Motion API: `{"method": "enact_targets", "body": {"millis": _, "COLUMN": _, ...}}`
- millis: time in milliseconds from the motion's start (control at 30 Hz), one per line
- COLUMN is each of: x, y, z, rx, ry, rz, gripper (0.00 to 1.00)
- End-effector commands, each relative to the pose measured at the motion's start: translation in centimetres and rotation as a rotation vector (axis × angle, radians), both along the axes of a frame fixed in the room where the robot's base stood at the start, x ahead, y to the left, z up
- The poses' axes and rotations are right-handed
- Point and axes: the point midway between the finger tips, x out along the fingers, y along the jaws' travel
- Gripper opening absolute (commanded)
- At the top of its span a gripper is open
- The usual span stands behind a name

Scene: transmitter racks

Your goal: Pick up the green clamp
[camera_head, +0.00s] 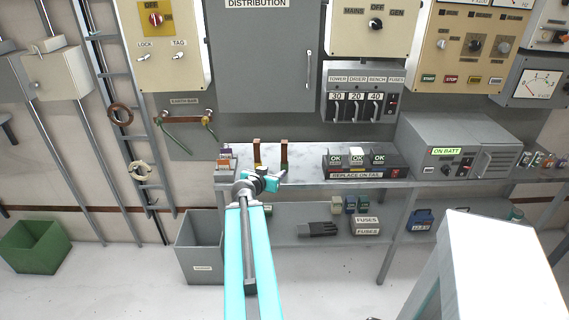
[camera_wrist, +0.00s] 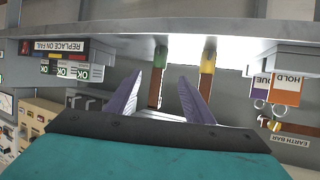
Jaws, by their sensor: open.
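The green clamp (camera_wrist: 160,56) shows in the wrist view as a brown bar with a green end. The green clamp lies close to the left finger in the wrist view; the frames do not show contact. In the head view my gripper (camera_head: 264,182) is at the bench's front edge.
The metal bench (camera_head: 306,173) also carries orange and purple tags (camera_head: 224,162), a row of OK units (camera_head: 357,160) and a grey ON BATT box (camera_head: 450,145). A grey bin (camera_head: 200,248) stands left.

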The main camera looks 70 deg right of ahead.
Motion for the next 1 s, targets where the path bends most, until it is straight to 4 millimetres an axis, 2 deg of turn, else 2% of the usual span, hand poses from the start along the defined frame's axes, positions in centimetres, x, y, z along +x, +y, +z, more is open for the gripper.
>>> {"method": "enact_targets", "body": {"millis": 267, "x": 0.0, "y": -0.2, "z": -0.3, "rx": 0.0, "ry": 0.0, "rz": -0.001, "gripper": 0.47}}
{"method": "enact_targets", "body": {"millis": 1000, "x": -0.1, "y": -2.7, "z": -1.4, "rx": 0.001, "ry": -0.001, "rz": -0.003, "gripper": 0.47}}
